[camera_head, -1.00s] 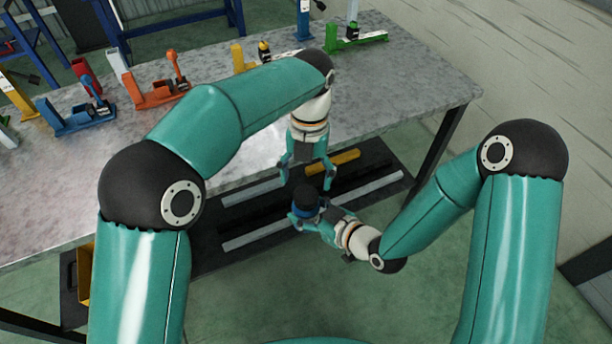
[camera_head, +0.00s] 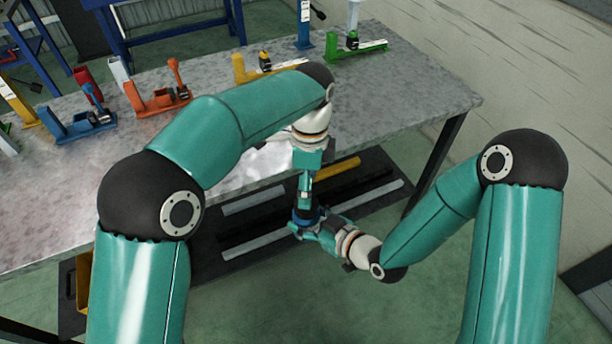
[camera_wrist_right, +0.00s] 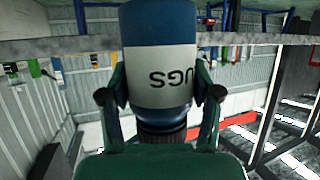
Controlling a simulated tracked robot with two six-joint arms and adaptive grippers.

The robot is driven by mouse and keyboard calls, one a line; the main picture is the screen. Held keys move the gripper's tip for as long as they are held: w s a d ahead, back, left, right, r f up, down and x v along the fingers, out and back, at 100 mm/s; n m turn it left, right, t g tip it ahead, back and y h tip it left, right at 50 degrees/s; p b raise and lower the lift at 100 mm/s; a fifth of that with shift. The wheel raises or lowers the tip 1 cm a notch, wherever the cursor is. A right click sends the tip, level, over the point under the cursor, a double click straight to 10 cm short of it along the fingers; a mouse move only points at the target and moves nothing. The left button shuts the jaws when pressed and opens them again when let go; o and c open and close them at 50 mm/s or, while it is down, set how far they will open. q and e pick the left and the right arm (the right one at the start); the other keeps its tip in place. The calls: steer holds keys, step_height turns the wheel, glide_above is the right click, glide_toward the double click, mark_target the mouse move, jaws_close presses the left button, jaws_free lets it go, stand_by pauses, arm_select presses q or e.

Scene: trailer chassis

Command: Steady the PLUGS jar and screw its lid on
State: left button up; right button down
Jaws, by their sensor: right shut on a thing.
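The PLUGS jar shows best in the right wrist view (camera_wrist_right: 160,60), upside down in the picture, blue with a white label reading "UGS". A dark ridged part that looks like its lid (camera_wrist_right: 162,136) is at its lower end in that picture. In the head view my right gripper (camera_head: 306,222) is shut on the jar, of which a little blue shows. My left gripper (camera_head: 305,202) points down from above, directly over the jar's top, with its fingers seen edge-on. It hides the lid there, and its opening cannot be told.
The grey table (camera_head: 400,100) stands behind the arms, with orange (camera_head: 158,97), yellow (camera_head: 262,65) and green (camera_head: 355,46) fixtures on it. Below the grippers is a dark rack (camera_head: 350,195) with light and yellow bars. Floor is clear in front.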

arm_select(q)
steer(key=n, duration=0.6)
steer(key=shift+n, duration=0.4)
steer(key=n, duration=0.4)
steer(key=shift+r, duration=0.1)
steer(key=n, duration=1)
steer(key=shift+a+r+n+t, duration=0.1)
steer(key=shift+r+n+t, duration=0.2)
steer(key=shift+n, duration=0.1)
steer(key=n, duration=0.4)
steer(key=shift+s+r, duration=0.1)
steer(key=shift+r, duration=0.05)
steer(key=n, duration=0.2)
steer(key=shift+s+r+n, duration=0.1)
steer(key=shift+r+n, duration=0.15)
steer(key=shift+n, duration=0.15)
steer(key=shift+r+n+t, duration=0.2)
steer(key=shift+n+t, duration=0.1)
steer(key=shift+n, duration=0.1)
steer(key=shift+s+a+r, duration=0.1)
steer(key=shift+s+r, duration=0.2)
steer(key=shift+r, duration=0.45)
